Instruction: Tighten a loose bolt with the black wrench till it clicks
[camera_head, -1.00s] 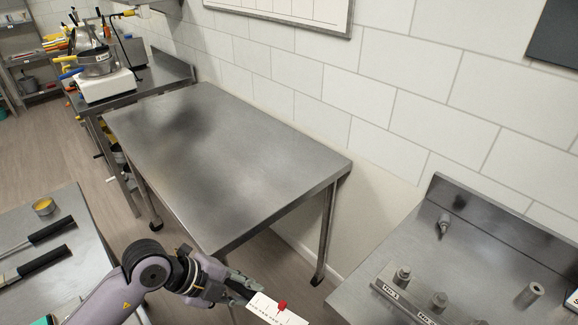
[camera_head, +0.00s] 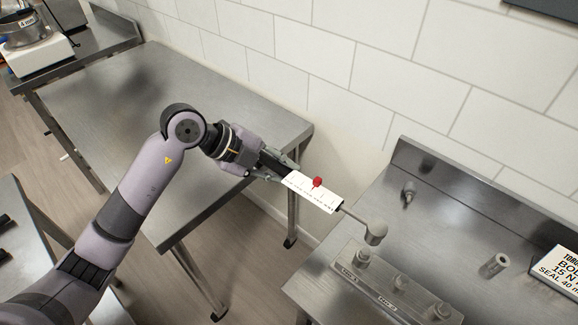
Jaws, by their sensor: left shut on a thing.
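My left gripper (camera_head: 282,170) is shut on the black handle of the wrench (camera_head: 341,207). The wrench carries a white scale plate (camera_head: 312,191) with a red marker and ends in a round grey head (camera_head: 375,232). The head is above or beside the first bolt (camera_head: 363,257) at the left end of a labelled metal block; I cannot tell whether they touch. Two more bolts, a middle one (camera_head: 400,282) and a right one (camera_head: 438,311), stand on the block (camera_head: 375,287). My right gripper is not in view.
The block sits on a steel bench (camera_head: 321,275) with a raised back edge. A small metal fitting (camera_head: 409,192), a metal cylinder (camera_head: 495,264) and a sign with torque text (camera_head: 561,270) are also on it. An empty steel table (camera_head: 130,115) stands behind my left arm.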

